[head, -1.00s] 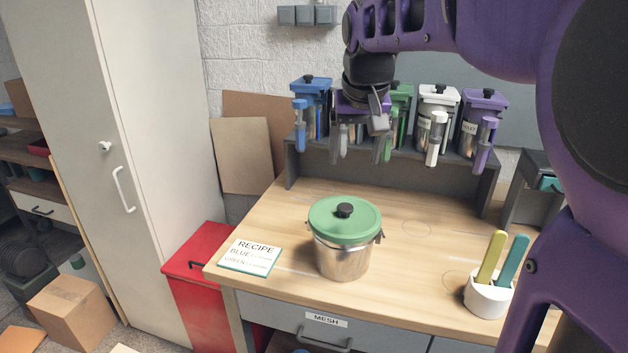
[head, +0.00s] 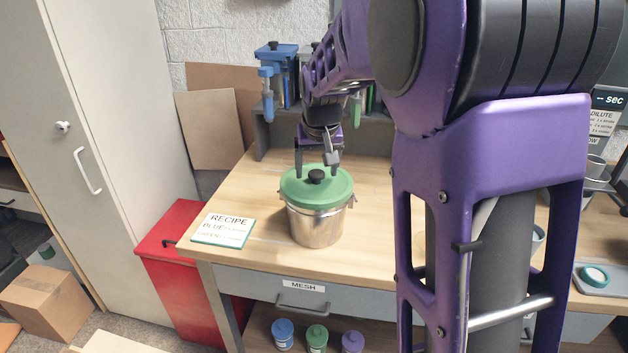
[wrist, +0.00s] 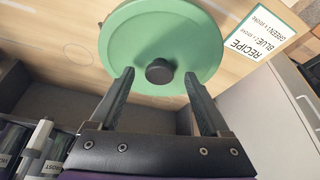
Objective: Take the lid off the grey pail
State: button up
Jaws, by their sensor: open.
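The grey metal pail (head: 316,228) stands upright on the wooden bench. Its green lid (head: 318,189) sits on top and has a black knob (head: 316,176) in the middle. My gripper (head: 317,172) is open, and its fingers point down over the lid near the knob. In the wrist view the green lid (wrist: 163,45) fills the upper middle, with the black knob (wrist: 160,71) between and slightly beyond the fingertips of my gripper (wrist: 156,77). The fingers do not close on the knob. The pail's body is hidden under the lid in the wrist view.
A recipe card (head: 222,230) lies left of the pail. A tall white cabinet (head: 85,130) is at the left.

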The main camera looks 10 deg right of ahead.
jog(key=shift+w+f, duration=0.2)
jog(key=shift+f, duration=0.25)
grip_shut()
jog(key=shift+r, duration=0.1)
